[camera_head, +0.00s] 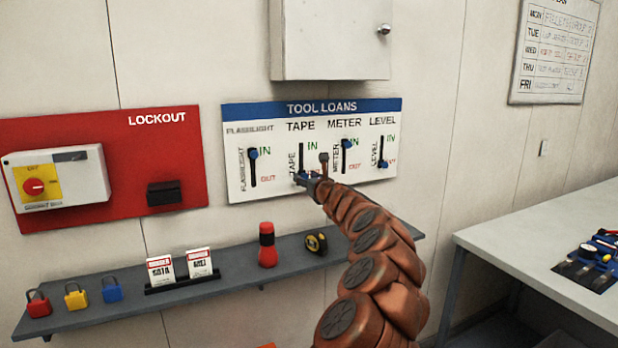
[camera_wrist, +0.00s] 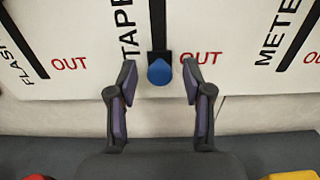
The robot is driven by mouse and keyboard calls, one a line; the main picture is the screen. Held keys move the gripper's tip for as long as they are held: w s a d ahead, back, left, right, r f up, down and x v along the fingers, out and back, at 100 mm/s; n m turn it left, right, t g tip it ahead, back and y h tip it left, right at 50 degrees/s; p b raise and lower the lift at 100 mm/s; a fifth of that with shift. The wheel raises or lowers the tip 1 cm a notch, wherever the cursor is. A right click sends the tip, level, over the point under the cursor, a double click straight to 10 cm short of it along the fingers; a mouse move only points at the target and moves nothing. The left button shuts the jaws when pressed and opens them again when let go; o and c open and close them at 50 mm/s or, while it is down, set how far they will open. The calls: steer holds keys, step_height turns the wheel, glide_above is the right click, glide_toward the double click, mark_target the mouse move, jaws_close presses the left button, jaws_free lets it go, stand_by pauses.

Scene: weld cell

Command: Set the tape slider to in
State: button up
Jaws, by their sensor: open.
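The tool loans board (camera_head: 238,113) hangs on the wall with several vertical sliders. The tape slider's slot (camera_head: 301,155) is under the word TAPE. Its blue knob (camera_wrist: 159,72) sits at the bottom of the slot, beside the red OUT label, in the wrist view. My gripper (camera_head: 312,177) is at the lower end of this slot in the head view and partly hides the knob there. In the wrist view my gripper (camera_wrist: 159,80) is open, one finger on each side of the knob, with gaps visible on both sides.
The flashlight knob (camera_head: 252,153) and meter knob (camera_head: 347,143) are up near IN; the level knob (camera_head: 383,163) is down near OUT. A shelf (camera_head: 222,287) with padlocks, tags, a flashlight and a tape measure runs below. A cabinet (camera_head: 330,40) hangs above the board.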

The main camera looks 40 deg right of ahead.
jaws_close()
stand_by(0.4)
